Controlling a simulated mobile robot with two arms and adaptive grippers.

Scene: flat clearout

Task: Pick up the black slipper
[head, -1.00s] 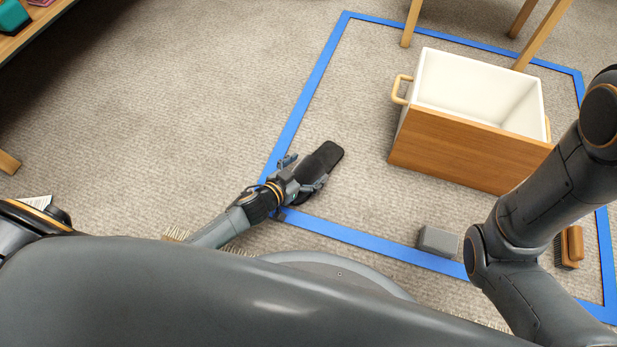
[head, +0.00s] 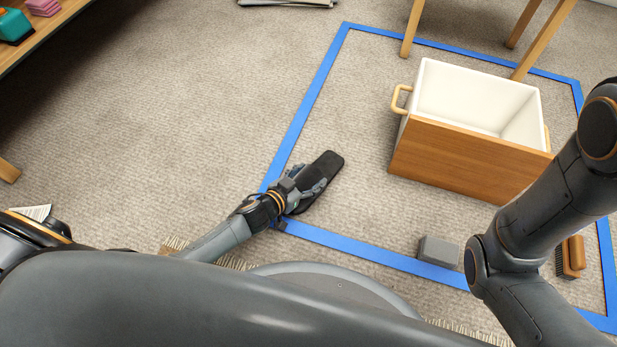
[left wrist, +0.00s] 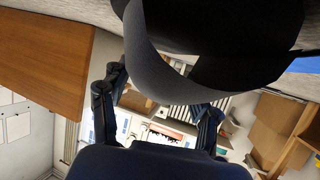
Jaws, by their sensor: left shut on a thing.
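The black slipper (head: 326,170) is in the middle of the head view, by the left side of the blue tape outline. My left gripper (head: 306,190) is shut on its near end; the far end sticks out past the fingers. In the left wrist view the slipper (left wrist: 225,75) fills the top middle, very close, with its grey strap in front of the fingers. The left fingers (left wrist: 160,105) show below it. Whether the slipper touches the carpet is hard to tell. My right gripper is not visible; only the right arm shows.
A wooden box with a white inside (head: 470,145) stands inside the blue tape (head: 350,240). A grey block (head: 438,250) and a brush (head: 571,257) lie near the front tape. Table legs (head: 412,28) stand behind.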

